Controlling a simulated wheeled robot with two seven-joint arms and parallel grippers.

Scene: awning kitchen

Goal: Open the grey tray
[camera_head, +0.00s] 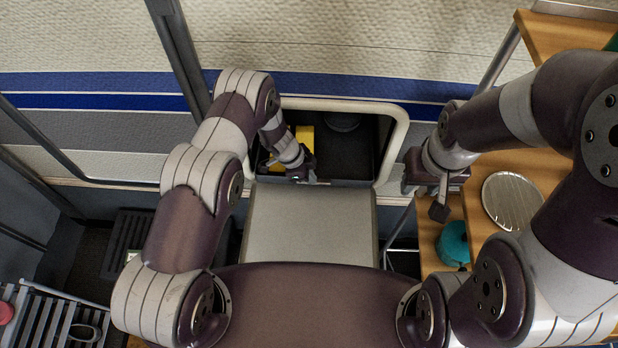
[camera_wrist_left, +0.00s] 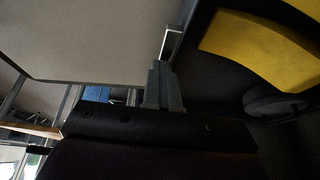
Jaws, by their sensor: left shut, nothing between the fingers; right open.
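The grey tray (camera_head: 310,225) shows as a flat, light grey panel in front of a framed opening in the wall, above my base. Its grey surface also fills the upper left of the left wrist view (camera_wrist_left: 90,40). My left gripper (camera_head: 300,177) is at the panel's far edge, at the mouth of the opening. In the left wrist view its fingers (camera_wrist_left: 163,88) are together, beside the panel's edge, with nothing between them. I cannot tell whether they touch it. My right gripper (camera_head: 438,196) is open and empty, right of the opening near the wooden shelf.
Inside the dark opening (camera_head: 352,150) are a yellow object (camera_head: 305,136) and a dark round object (camera_head: 343,121). A light frame (camera_head: 398,140) surrounds it. On the right, a wooden shelf (camera_head: 545,165) holds a round plate (camera_head: 512,200); a teal object (camera_head: 453,243) is below. A slatted rack (camera_head: 45,325) stands lower left.

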